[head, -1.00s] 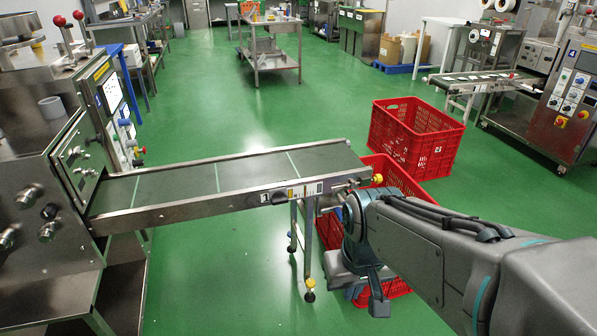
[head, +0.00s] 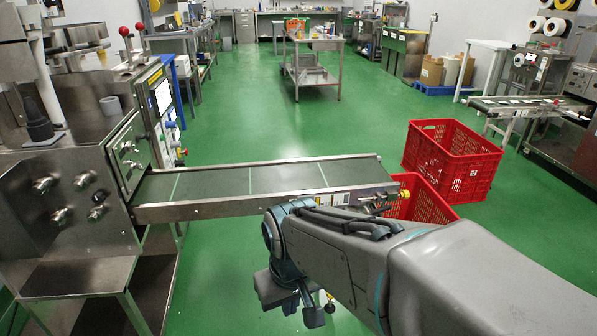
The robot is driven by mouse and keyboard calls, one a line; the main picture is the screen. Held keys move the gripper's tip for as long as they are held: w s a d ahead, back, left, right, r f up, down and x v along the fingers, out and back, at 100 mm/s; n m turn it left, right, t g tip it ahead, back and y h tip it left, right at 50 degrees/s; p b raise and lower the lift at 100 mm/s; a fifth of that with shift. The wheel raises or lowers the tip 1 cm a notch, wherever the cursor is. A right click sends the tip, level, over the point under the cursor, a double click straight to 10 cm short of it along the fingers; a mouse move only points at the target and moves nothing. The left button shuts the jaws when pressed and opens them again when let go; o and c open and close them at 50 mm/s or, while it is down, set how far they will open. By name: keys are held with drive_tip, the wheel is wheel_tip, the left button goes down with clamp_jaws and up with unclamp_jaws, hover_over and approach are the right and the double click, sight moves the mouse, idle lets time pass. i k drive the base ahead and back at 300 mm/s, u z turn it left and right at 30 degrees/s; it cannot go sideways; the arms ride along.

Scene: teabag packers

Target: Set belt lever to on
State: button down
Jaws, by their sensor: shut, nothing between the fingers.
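The conveyor belt (head: 230,181) runs from the steel machine on the left to the middle of the head view. Labels (head: 340,199) and a yellow-tipped knob (head: 404,195) show on the right part of its near side rail. The belt lever cannot be made out; my arm covers part of that rail. My gripper (head: 313,317) hangs below my wrist, in front of the belt, with its dark end pointing down. It is shut and empty, and looks apart from the rail. Its fingers are small and partly hidden.
Two red crates stand at the belt's right end, one partly hidden behind my arm (head: 425,205) and one farther back (head: 450,160). The steel machine (head: 60,215) with knobs and red-topped levers (head: 125,31) stands left. Green floor is open behind the belt.

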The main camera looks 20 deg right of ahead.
sight(367, 211)
drive_tip(key=i, duration=0.55)
drive_tip(key=z, duration=0.8)
drive_tip(key=i, duration=0.4)
drive_tip(key=z, duration=0.4)
